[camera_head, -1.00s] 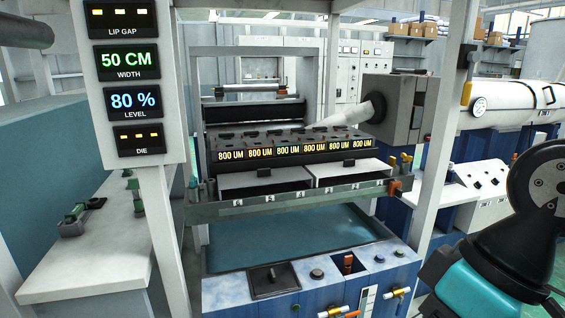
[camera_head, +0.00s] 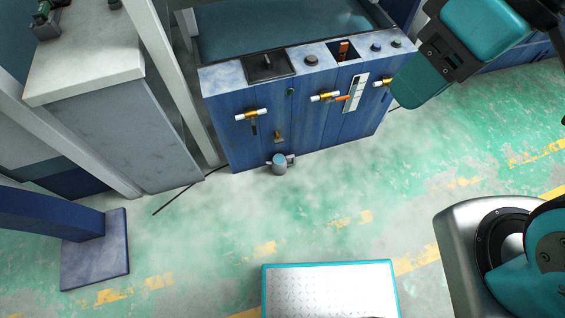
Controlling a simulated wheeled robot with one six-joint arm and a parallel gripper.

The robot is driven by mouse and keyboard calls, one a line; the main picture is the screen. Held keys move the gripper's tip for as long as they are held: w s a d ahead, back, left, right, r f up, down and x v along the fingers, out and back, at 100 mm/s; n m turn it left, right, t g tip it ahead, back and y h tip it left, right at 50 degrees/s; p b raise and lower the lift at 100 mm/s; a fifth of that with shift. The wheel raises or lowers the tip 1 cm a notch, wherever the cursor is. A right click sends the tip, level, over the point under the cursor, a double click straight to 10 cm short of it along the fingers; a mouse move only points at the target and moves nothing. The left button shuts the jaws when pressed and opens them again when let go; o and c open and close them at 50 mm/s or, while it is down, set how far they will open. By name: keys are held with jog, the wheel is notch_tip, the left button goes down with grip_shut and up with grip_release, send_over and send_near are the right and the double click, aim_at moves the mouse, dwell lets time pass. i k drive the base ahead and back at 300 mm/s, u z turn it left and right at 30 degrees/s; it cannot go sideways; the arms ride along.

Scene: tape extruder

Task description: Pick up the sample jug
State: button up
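A small grey, cylinder-like vessel (camera_head: 279,165), which looks like the sample jug, is at the foot of the blue machine cabinet (camera_head: 300,133). Small parts stick out at its sides; it is too small to tell whether it stands free on the floor. A small brass tap-like fitting (camera_head: 279,137) is on the cabinet front just above it. My teal and black arm links show at the upper right and lower right. My gripper is not in view, so its state does not show.
A pale bench (camera_head: 90,60) and grey posts stand at the left. Handled valves (camera_head: 252,115) stick out of the cabinet front. A dark rod or cable (camera_head: 178,198) lies on the floor left of the vessel. The green floor (camera_head: 310,205) in front is clear.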

aim_at(279, 164)
jog(key=k, duration=0.5)
jog(key=z, duration=1.75)
jog(key=i, duration=1.2)
jog(key=u, duration=2.6)
